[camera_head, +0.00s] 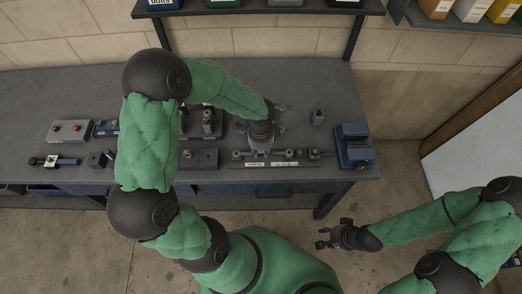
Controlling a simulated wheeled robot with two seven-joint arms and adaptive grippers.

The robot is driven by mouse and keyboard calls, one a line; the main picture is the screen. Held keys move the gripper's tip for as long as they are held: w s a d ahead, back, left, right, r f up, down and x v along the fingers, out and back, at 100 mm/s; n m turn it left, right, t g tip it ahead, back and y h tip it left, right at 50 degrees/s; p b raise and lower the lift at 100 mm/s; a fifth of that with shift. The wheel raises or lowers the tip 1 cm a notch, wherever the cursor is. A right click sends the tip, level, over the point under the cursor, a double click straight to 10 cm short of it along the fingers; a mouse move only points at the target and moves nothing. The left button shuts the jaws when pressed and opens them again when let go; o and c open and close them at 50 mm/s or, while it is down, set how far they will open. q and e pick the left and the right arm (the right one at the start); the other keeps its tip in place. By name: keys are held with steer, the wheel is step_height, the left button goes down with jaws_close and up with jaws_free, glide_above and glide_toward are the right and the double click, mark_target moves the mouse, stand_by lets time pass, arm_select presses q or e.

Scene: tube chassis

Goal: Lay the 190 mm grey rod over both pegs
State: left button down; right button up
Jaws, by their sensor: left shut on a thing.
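My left gripper (260,150) points down over the bench, at the near edge of the middle. It is shut on what looks like the grey rod; the gripper and arm cover most of it, and its ends are hard to make out. A low fixture (300,155) with small upright parts, which may include the pegs, runs left to right beneath and beside this gripper. I cannot tell whether the rod touches the pegs. My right gripper (322,238) is open and empty, over the floor in front of the bench.
The dark bench (345,105) also carries a blue vise-like block (354,146) at the right and a small grey block (317,117) behind the fixture. A shelf (260,10) hangs above the back.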

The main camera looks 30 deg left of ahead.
arm_select(q)
steer(key=shift+f, duration=0.2)
steer(key=c, duration=1)
jaws_free()
steer(key=shift+r, duration=0.1)
steer(key=shift+o, duration=0.2)
step_height(320, 180, up, 12)
